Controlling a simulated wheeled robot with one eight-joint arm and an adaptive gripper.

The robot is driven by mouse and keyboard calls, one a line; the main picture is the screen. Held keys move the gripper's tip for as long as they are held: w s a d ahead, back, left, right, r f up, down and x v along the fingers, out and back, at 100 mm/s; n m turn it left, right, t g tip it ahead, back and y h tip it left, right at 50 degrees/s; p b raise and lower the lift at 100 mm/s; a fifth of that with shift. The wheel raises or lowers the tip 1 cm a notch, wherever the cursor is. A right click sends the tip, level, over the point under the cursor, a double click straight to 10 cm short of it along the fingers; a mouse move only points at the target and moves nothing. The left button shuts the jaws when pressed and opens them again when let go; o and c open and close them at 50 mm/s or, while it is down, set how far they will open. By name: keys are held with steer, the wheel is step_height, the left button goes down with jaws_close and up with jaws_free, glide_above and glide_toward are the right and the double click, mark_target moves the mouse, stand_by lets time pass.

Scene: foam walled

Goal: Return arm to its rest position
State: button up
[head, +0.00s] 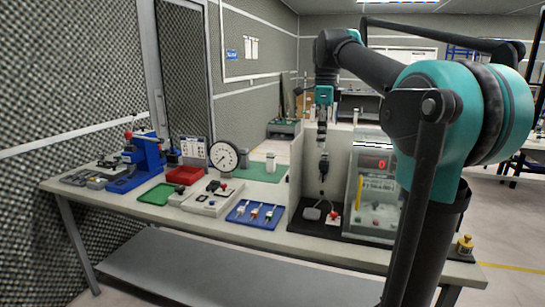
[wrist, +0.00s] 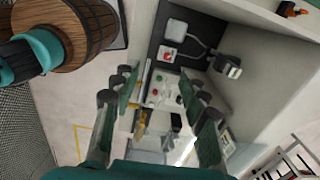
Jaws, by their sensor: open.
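My arm rises at the right of the head view and bends over the workbench (head: 250,228). Its forearm hangs down, with my gripper (head: 323,178) pointing down near the black mat at the bench's right part. In the wrist view my gripper (wrist: 155,115) has its fingers spread wide, with nothing held between them. A panel with red and green buttons (wrist: 168,88) shows beyond the gap between the fingers. Whether the fingertips touch anything is too small to tell in the head view.
A cabinet with a red display (head: 375,162) stands right of my gripper. A small grey box (head: 312,213) and red button box (head: 333,217) lie below it. Leftward are a blue tray (head: 255,213), dial gauge (head: 223,156) and blue vise (head: 148,152). A brass weight (head: 464,246) stands at the right end.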

steer(key=s+d+f+n+t, duration=0.1)
steer(key=s+f+n, duration=0.6)
steer(key=f, duration=0.6)
steer(key=s+d+f+n+t, duration=0.1)
steer(key=s+f+n, duration=0.6)
steer(key=f, duration=0.6)
steer(key=s+d+f+n+t, duration=0.2)
steer(key=s+f+n, duration=0.5)
steer(key=f, duration=0.6)
steer(key=shift+s+f, duration=0.2)
steer(key=shift+s, duration=0.2)
